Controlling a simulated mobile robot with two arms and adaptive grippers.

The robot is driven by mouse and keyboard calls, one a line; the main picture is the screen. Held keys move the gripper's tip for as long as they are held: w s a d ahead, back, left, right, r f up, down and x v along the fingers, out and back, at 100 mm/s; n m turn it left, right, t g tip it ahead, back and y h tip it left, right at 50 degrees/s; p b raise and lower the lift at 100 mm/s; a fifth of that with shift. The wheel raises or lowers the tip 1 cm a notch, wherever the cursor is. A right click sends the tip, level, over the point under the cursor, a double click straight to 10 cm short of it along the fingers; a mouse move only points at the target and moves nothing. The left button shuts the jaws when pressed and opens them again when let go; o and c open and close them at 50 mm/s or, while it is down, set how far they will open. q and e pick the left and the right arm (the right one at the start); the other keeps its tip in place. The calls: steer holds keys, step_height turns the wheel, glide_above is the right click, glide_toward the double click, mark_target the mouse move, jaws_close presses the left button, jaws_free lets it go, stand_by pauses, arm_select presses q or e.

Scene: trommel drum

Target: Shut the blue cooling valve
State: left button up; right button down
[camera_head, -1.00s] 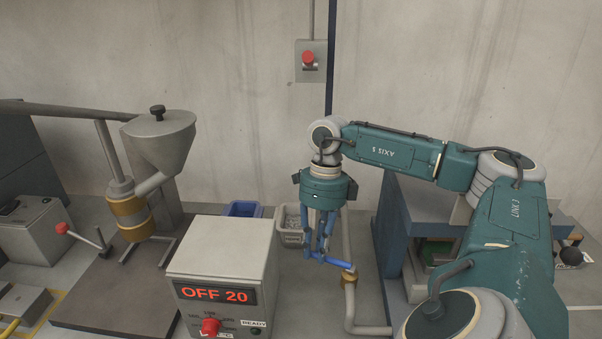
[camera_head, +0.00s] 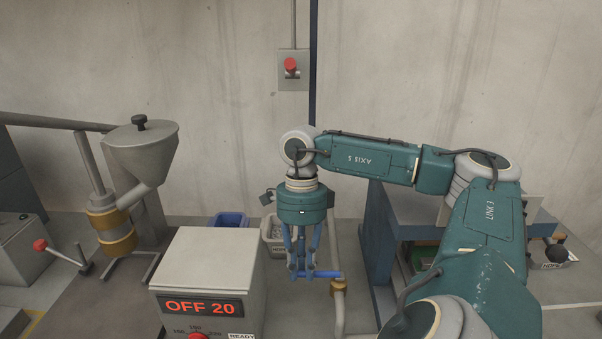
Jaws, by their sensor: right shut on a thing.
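The blue cooling valve's lever (camera_head: 329,274) shows in the head view. It lies about level in the picture, reaching left from the vertical pipe (camera_head: 336,238) above a brass fitting (camera_head: 338,288). My right gripper (camera_head: 303,274) points down from above and is shut on the lever near its left end. The blue fingers and the blue lever overlap, so the exact contact is hard to see. My left gripper is not in view.
A grey control box (camera_head: 208,264) reading "OFF 20" stands close to the left of my right gripper. A blue bin (camera_head: 230,221) and a grey bin (camera_head: 272,247) sit behind. A blue-grey machine (camera_head: 377,235) stands at right, a hopper (camera_head: 140,157) at left.

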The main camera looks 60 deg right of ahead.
mark_target(302, 271)
steer(key=shift+w+r, duration=0.1)
steer(key=shift+r, duration=0.1)
steer(key=c, duration=1.6)
jaws_free()
steer(key=shift+o, duration=0.2)
steer(key=shift+f, duration=0.1)
step_height(302, 271, up, 10)
